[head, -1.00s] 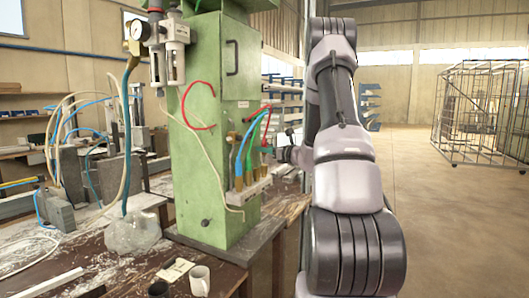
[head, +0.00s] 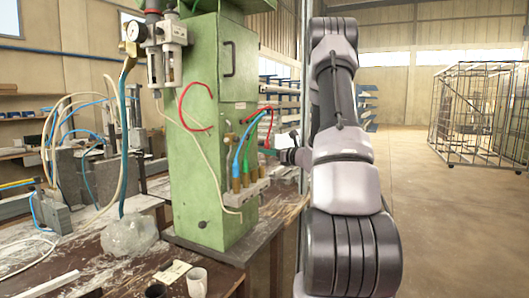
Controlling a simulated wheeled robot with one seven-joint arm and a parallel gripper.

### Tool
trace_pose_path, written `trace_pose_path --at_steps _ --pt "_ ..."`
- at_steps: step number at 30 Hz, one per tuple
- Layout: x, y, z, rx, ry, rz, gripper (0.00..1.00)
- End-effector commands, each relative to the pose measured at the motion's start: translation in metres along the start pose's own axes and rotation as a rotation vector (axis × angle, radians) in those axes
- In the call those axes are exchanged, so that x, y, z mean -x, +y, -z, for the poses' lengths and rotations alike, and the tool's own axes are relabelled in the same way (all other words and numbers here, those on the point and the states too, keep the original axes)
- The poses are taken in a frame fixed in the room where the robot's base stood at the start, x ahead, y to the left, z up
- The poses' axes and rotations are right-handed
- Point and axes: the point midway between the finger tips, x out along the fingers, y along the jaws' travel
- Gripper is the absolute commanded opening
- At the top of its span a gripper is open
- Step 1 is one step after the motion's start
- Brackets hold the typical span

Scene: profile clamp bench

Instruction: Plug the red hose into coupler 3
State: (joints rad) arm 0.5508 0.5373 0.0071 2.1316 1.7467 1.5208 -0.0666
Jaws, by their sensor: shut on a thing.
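The red hose (head: 271,122) arcs from the green column over to the right, and its lower end hangs above the right part of a pale coupler bar (head: 246,194). Several brass couplers (head: 236,184) stand on this bar; their numbers are too small to read. A blue hose (head: 237,160) and a green hose (head: 247,150) run down to couplers. My gripper (head: 272,153) is small and partly hidden by my arm. It is shut at the red hose's lower end, which is apart from the couplers.
The green column (head: 205,170) stands on the bench with a red loop (head: 184,112) on its side. A gauge and filter unit (head: 172,48), a clear lump (head: 130,236) and a white mug (head: 197,282) are at left.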

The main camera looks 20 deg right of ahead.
Motion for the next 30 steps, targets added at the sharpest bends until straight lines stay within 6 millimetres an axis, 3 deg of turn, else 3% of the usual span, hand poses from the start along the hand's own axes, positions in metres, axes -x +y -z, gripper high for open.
trace_pose_path --at_steps 30 --pt "0.048 -0.016 -0.001 0.0 0.0 0.001 0.0"
